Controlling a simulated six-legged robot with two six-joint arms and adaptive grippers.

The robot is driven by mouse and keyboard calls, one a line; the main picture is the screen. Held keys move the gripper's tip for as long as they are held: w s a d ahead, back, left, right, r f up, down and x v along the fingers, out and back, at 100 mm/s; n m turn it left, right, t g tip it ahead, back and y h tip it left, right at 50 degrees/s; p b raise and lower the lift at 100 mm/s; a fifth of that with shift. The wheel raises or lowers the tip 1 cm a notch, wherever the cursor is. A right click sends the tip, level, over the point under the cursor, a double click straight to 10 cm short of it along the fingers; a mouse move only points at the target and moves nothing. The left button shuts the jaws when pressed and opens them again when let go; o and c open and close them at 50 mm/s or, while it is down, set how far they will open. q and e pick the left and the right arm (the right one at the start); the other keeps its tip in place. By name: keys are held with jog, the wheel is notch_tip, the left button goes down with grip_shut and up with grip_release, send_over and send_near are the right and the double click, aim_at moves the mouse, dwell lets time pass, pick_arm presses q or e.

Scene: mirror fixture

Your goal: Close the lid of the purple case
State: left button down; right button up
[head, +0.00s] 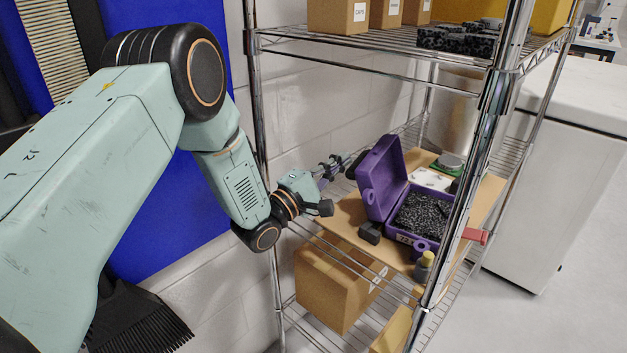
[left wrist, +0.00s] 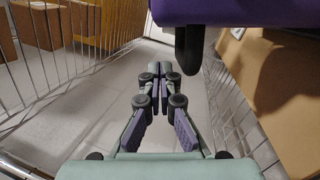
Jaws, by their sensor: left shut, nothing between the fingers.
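The purple case stands open on the middle shelf in the head view. Its lid (head: 376,180) stands up at the left side of the base, leaning slightly. The base (head: 420,243) holds dark speckled foam. My left gripper (head: 350,166) is shut and empty, just left of the lid, on its outer side. I cannot tell whether it touches the lid. In the left wrist view the shut fingertips (left wrist: 166,72) point forward below a purple part of the case (left wrist: 225,11), with a dark piece hanging beside them. My right gripper is not in view.
The case sits on a brown board (head: 345,213) on the wire shelf. A small yellow-capped bottle (head: 423,268) stands in front of it. A chrome post (head: 470,170) rises at the right. A large cardboard box (head: 330,285) is below, and boxes stand above.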

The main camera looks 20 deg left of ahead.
aim_at(350, 173)
pick_arm(q)
jog(key=d, duration=0.2)
jog(key=r, duration=0.1)
jog(key=shift+s+d+r, duration=0.1)
jog(key=shift+s+d, duration=0.3)
jog(key=shift+d, duration=0.25)
jog(key=shift+a, duration=0.3)
